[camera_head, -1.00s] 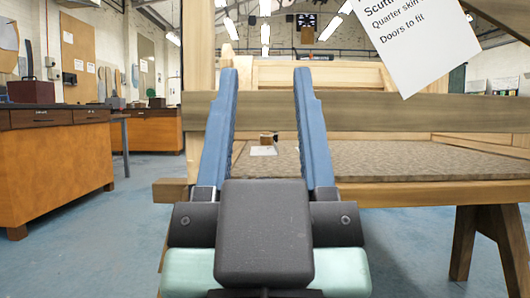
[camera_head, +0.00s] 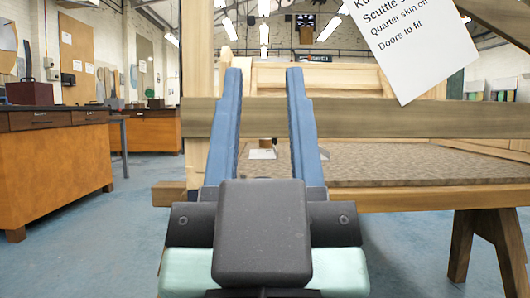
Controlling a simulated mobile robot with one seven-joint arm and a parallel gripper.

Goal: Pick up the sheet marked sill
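My gripper (camera_head: 264,80) is in the middle of the view, its two blue fingers spread apart with nothing between them. A white sheet (camera_head: 412,45) with printed lines hangs tilted at the upper right, apart from my fingers; its readable words are "Scuttle", "Quarter skin on" and "Doors to fit", and its top is cut off. A small pale sheet or card (camera_head: 263,154) lies far back on the frame's floor, seen between my fingers; any marking on it is too small to read. I cannot tell which sheet is marked sill.
A wooden rail (camera_head: 400,117) of the bodyframe crosses in front, above a brown speckled floor panel (camera_head: 400,163). A trestle leg (camera_head: 462,245) stands at the lower right. A wooden bench (camera_head: 55,170) stands at the left, with open blue floor (camera_head: 95,255) beside it.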

